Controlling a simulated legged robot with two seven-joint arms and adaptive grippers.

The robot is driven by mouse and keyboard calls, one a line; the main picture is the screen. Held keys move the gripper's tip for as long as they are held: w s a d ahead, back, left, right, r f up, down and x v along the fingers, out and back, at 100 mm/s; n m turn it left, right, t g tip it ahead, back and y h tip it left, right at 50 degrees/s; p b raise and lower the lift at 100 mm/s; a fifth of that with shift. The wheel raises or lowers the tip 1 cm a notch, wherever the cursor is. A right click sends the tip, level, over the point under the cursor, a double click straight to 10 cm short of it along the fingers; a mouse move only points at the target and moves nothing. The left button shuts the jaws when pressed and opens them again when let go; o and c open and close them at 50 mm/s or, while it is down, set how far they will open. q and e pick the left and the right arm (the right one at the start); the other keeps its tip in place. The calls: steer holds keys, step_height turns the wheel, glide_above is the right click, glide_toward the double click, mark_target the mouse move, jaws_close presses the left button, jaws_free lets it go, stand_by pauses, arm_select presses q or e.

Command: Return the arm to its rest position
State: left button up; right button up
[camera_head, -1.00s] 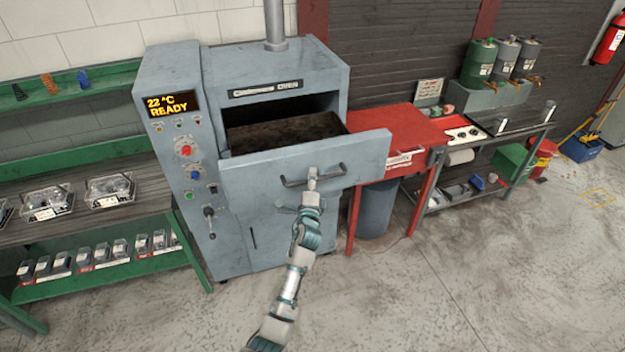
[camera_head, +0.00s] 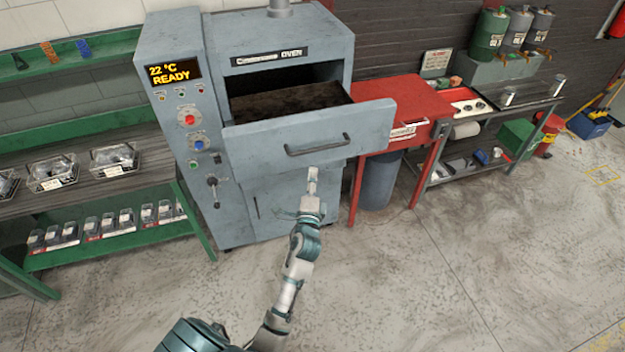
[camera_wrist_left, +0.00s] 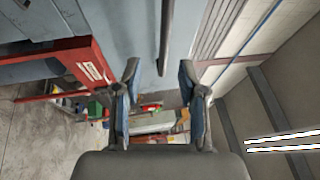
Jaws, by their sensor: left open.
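My left gripper (camera_head: 312,173) is in front of the grey oven (camera_head: 290,75), a little below the handle (camera_head: 318,145) of its pulled-out drawer (camera_head: 365,130). In the left wrist view the gripper (camera_wrist_left: 160,80) has its fingers spread with nothing between them. The dark handle bar (camera_wrist_left: 165,35) shows ahead of the fingertips and apart from them. The drawer stands open, and its dark inside shows in the head view. My left arm reaches up from the bottom of the head view. My right gripper is not in view.
A green shelf rack (camera_head: 110,235) with several packed parts stands left of the oven. A red table (camera_head: 410,100) and a blue-grey bin (camera_head: 378,180) stand to its right. A workbench (camera_head: 490,160) with canisters is farther right. The floor (camera_head: 450,280) at the front right is clear.

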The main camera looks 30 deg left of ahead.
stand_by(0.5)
arm_select(q)
steer(key=w+d+f+g+h+b, duration=0.1)
steer(key=d+f+g+h, duration=0.15)
steer(key=f, duration=0.85)
steer(key=d+f+g+h, duration=0.1)
steer(key=d+f+h, duration=0.15)
steer(key=f, duration=0.95)
steer(key=s+d+f+n+g+h, duration=0.15)
steer(key=s+f, duration=0.25)
steer(key=f, duration=0.4)
steer(key=s+d+f+n+g+b, duration=0.15)
steer(key=s+f, duration=0.25)
steer(key=f, duration=0.5)
steer(key=s+d+f+n+g+h, duration=0.1)
steer(key=s+d+f+g, duration=0.2)
steer(key=f, duration=0.5)
steer(key=s+d+f+n+g+h, duration=0.1)
steer(key=s+f+n+g, duration=0.15)
steer(key=s+f, duration=1.25)
steer(key=s+f+n+g, duration=0.2)
steer(key=s+f, duration=0.2)
steer(key=s, duration=0.9)
steer(key=s+a+f+n+g+b, duration=0.1)
steer(key=s+f, duration=0.3)
steer(key=s, duration=1)
steer(key=shift+f+n+g+b, duration=0.3)
steer(key=shift+f+n+g, duration=0.05)
steer(key=shift+n+g, duration=0.55)
